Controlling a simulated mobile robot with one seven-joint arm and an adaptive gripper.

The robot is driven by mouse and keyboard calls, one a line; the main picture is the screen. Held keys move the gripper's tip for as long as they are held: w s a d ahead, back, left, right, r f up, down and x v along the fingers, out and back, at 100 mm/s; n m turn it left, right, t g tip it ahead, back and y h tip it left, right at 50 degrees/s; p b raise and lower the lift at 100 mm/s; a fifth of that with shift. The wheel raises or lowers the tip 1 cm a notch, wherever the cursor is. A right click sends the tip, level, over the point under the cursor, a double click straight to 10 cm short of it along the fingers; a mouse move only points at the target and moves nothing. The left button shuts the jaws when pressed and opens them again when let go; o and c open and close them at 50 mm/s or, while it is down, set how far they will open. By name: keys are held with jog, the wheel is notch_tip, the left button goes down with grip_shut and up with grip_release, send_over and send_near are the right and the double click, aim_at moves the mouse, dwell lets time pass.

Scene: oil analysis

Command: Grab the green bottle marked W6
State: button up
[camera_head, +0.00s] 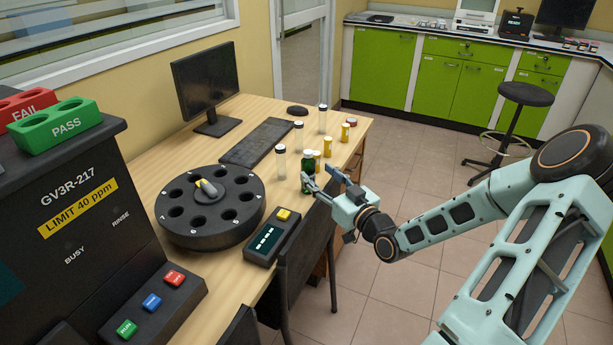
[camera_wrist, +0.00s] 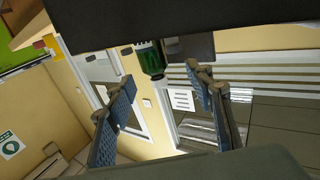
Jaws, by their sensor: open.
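The green bottle (camera_head: 308,163) stands upright on the wooden desk (camera_head: 229,127) among smaller bottles, near the desk's right edge. Its marking is too small to read. In the wrist view the green bottle (camera_wrist: 152,63) has a white band and shows just beyond the fingertips, between their lines. My gripper (camera_head: 319,175) is open at the desk edge, its fingers pointing toward the bottle and partly covering its lower part in the head view. In the wrist view both fingers of my gripper (camera_wrist: 165,84) are apart with nothing between them.
Clear vials (camera_head: 281,163) and yellow bottles (camera_head: 317,161) stand close around the green bottle. A black carousel (camera_head: 210,232), a small keypad device (camera_head: 273,238) and a keyboard (camera_head: 256,142) are on the desk. A dark chair (camera_head: 308,265) stands at the desk's front edge.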

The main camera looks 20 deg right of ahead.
aim_at(312, 165)
jog(key=x, duration=0.4)
jog(key=d+x, duration=0.1)
jog(key=x, duration=0.2)
jog(key=shift+w+b, duration=0.25)
jog(key=shift+b, duration=0.15)
jog(key=shift+c, duration=0.5)
grip_shut()
